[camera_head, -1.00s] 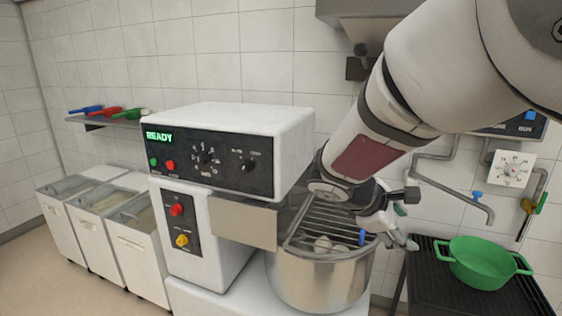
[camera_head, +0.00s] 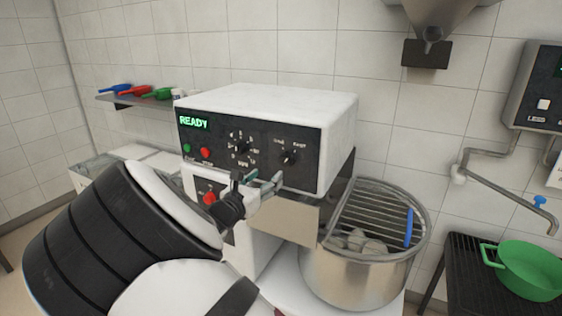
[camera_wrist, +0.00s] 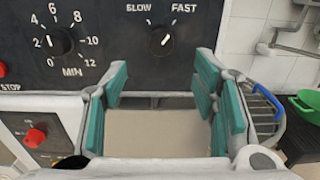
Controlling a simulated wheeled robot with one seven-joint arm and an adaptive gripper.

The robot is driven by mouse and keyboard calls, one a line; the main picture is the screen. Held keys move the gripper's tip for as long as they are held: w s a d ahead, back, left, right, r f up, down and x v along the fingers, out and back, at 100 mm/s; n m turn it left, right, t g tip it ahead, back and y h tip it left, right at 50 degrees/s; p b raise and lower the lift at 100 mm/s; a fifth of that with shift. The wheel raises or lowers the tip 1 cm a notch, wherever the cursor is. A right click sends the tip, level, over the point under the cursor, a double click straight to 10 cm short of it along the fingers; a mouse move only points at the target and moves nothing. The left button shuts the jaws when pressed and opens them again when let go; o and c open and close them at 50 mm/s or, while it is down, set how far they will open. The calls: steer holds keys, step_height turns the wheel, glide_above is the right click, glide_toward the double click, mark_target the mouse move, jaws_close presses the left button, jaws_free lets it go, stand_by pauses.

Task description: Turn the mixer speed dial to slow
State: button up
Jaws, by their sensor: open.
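The mixer speed dial (camera_wrist: 161,41) is a black knob on the dark control panel, below the words SLOW on its left and FAST on its right. Its white mark appears to point up and right, toward FAST. In the head view the dial (camera_head: 289,157) is at the panel's right. My gripper (camera_head: 264,183) is in front of the panel, slightly below and left of the dial in that view. In the wrist view my gripper (camera_wrist: 164,88) shows two teal-padded fingers, apart and empty, below the dial. No contact with the dial shows.
A minute timer dial (camera_wrist: 54,42) is left of the speed dial. A red button (camera_wrist: 35,136) is on the lower panel. The READY display (camera_head: 194,122) is lit green. The mixer bowl (camera_head: 352,278), under a wire guard, is at right. A green pot (camera_head: 530,270) stands beyond it.

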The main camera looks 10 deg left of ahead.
mark_target(284, 161)
steer(key=x, duration=1.1)
steer(key=shift+w+d, duration=0.2)
steer(key=shift+w, duration=0.15)
steer(key=c, duration=1.2)
